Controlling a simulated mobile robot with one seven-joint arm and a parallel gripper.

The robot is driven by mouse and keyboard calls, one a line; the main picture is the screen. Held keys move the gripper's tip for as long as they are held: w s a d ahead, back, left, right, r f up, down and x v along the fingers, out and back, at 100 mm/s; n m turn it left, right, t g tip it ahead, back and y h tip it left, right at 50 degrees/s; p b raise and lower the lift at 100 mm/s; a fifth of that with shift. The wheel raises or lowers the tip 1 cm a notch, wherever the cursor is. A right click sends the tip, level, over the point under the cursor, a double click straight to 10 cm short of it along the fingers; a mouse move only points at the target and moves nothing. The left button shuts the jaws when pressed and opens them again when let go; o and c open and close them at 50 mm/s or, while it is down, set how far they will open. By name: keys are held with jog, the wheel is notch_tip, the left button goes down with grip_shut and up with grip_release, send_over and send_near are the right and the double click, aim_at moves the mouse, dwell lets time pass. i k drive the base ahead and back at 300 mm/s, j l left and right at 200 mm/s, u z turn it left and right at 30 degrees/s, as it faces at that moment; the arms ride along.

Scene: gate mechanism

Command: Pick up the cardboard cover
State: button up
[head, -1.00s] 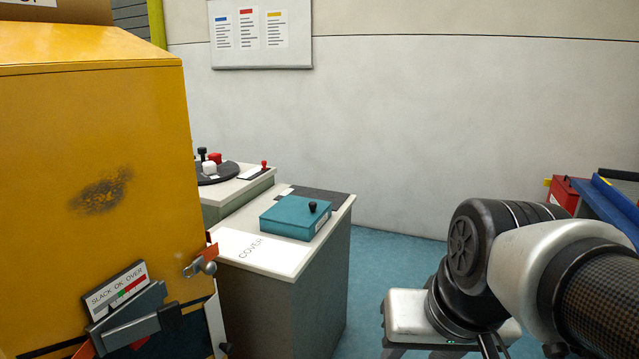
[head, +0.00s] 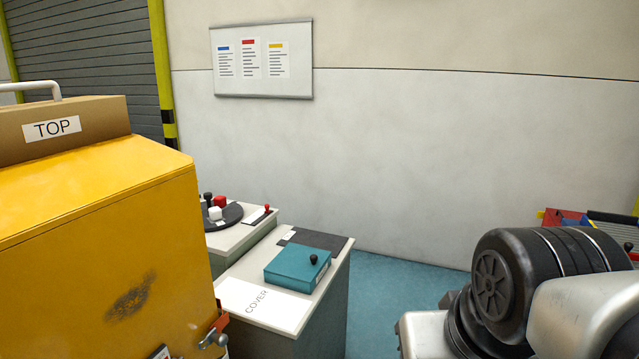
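A brown cardboard cover (head: 95,126) with a white "TOP" label and a pale handle (head: 34,90) sits on top of the yellow cabinet (head: 105,235) at the left. Its left part runs out of the picture. My arm shows at the lower right, well apart from the cover. My gripper is below the picture edge and out of sight.
A pale stand (head: 320,303) holds a teal box (head: 297,268) with a black knob and a white sheet marked "COVER" (head: 253,308). Behind it, another stand holds a dark disc (head: 230,217) with small blocks. Blue floor (head: 391,290) is clear between stand and arm.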

aim_at(29, 132)
jog(key=u, duration=2)
jog(key=j+u, duration=0.25)
jog(key=u, duration=0.15)
jog(key=j+u, duration=0.2)
jog(key=u, duration=0.25)
jog(key=i+j+u, duration=0.35)
jog(key=j+u, duration=0.15)
jog(key=j, duration=0.2)
jog(key=i+j+u, duration=0.25)
jog(key=i+j+z, duration=0.2)
jog(key=i+j, duration=0.15)
jog(key=i, duration=0.15)
jog(key=i+j+z, duration=0.2)
jog(key=i+j, duration=0.2)
jog(key=i+z, duration=0.2)
jog(key=z, duration=0.2)
jog(key=i+z, duration=0.2)
jog(key=z, duration=0.2)
jog(key=i+z, duration=0.2)
jog(key=z, duration=0.2)
jog(key=i+j+z, duration=0.15)
jog(key=z, duration=0.25)
jog(key=i+z, duration=0.2)
jog(key=z, duration=0.3)
jog(key=i+j+z, duration=0.2)
jog(key=z, duration=0.25)
jog(key=i+j+z, duration=0.2)
jog(key=z, duration=0.3)
